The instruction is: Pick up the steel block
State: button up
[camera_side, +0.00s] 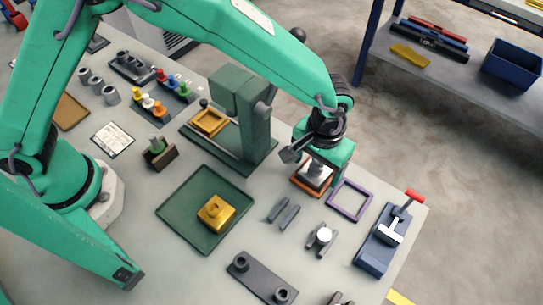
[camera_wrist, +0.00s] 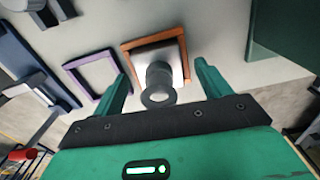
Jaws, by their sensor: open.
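The steel block (camera_side: 313,180) is a light grey block with a round knob on top, and it sits inside an orange square frame (camera_side: 300,186). In the wrist view the block (camera_wrist: 150,57) lies within the orange frame (camera_wrist: 183,40), with its dark grey knob (camera_wrist: 158,95) pointing towards the camera. My gripper (camera_side: 320,164) is directly over the block. In the wrist view my gripper (camera_wrist: 161,72) is open, with one green finger on each side of the knob and visible gaps between. The near side of the block is partly hidden by the gripper in the side view.
A purple frame (camera_side: 349,200) lies empty beside the orange one. A blue clamp with a red handle (camera_side: 382,240) stands to the right. A green press (camera_side: 240,120) stands to the left. A gold block (camera_side: 216,213) sits in a green tray (camera_side: 178,198). Two grey bars (camera_side: 284,212) lie in front.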

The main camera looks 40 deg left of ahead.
jog(key=shift+c, duration=0.5)
jog(key=shift+r, duration=0.1)
jog(key=c, duration=1.3)
jog(key=shift+r, duration=0.1)
jog(key=shift+c, duration=0.2)
jog(key=shift+r, duration=0.5)
notch_tip(320, 180, up, 3)
jog(key=shift+d+r, duration=0.1)
jog(key=shift+r, duration=0.05)
jog(key=s+d+r, duration=0.2)
jog(key=s+r, duration=0.4)
jog(key=s, duration=0.5)
jog(key=shift+s+d+r, duration=0.15)
jog(key=shift+d+r, duration=0.1)
jog(key=shift+d, duration=0.1)
